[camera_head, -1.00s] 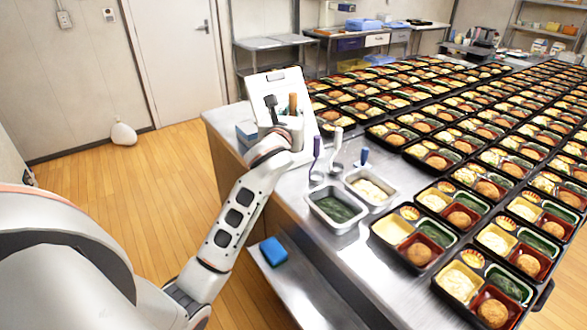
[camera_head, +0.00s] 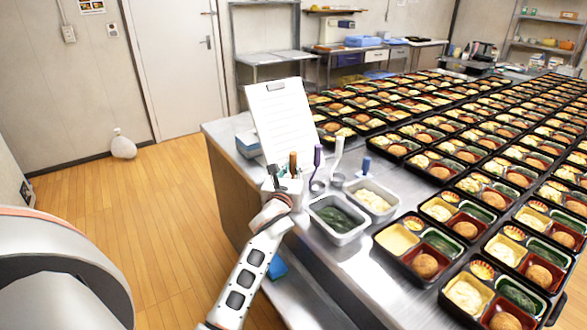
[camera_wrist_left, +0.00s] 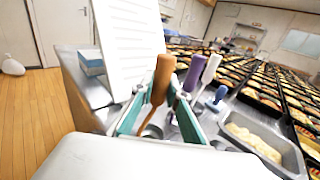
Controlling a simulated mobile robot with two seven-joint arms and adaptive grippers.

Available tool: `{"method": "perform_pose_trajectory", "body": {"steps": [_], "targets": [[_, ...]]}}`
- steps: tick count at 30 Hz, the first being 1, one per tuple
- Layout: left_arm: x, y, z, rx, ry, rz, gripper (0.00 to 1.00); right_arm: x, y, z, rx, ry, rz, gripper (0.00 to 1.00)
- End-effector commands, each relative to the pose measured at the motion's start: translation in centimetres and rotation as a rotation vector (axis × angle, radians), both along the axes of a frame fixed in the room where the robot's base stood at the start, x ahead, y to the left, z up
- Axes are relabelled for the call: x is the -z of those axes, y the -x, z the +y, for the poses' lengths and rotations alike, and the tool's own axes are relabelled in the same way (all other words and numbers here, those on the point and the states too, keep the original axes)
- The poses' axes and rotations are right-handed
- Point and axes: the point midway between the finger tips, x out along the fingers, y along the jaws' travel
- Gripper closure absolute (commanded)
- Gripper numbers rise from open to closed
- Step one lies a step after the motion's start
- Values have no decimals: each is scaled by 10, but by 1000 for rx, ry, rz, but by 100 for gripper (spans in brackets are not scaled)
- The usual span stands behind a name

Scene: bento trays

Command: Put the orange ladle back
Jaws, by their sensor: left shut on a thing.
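The orange ladle shows as an upright orange-brown handle (camera_head: 293,161) in the head view, in front of the clipboard. In the left wrist view the same handle (camera_wrist_left: 161,80) stands between the teal fingers of my left gripper (camera_wrist_left: 158,108). My left gripper (camera_head: 283,178) is shut on this handle at the near left edge of the steel table. The ladle's lower end is mostly hidden by the gripper. A ladle with a purple handle (camera_head: 318,160) and one with a white handle (camera_head: 339,150) stand just to the right. My right gripper is not in view.
A clipboard with white paper (camera_head: 279,115) leans behind the gripper, beside a blue box (camera_head: 248,145). A steel pan of greens (camera_head: 345,239) and a pan of pale food (camera_head: 394,207) stand to the right. A blue handle (camera_head: 366,165) rises behind them. Rows of bento trays fill the table.

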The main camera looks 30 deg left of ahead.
Motion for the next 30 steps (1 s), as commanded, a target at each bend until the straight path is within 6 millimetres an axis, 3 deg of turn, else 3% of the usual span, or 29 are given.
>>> {"method": "perform_pose_trajectory", "body": {"steps": [11, 12, 14, 26, 30], "targets": [[3, 0, 0, 1, -1, -1, 100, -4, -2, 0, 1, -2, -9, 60], [3, 0, 0, 1, 0, 0, 80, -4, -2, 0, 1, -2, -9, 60], [3, 0, 0, 1, 0, 0, 69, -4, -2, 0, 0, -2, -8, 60], [-2, 0, 0, 0, 1, -3, 69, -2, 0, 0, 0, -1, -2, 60], [0, 16, -7, 1, -1, 0, 69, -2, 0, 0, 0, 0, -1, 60]]}}
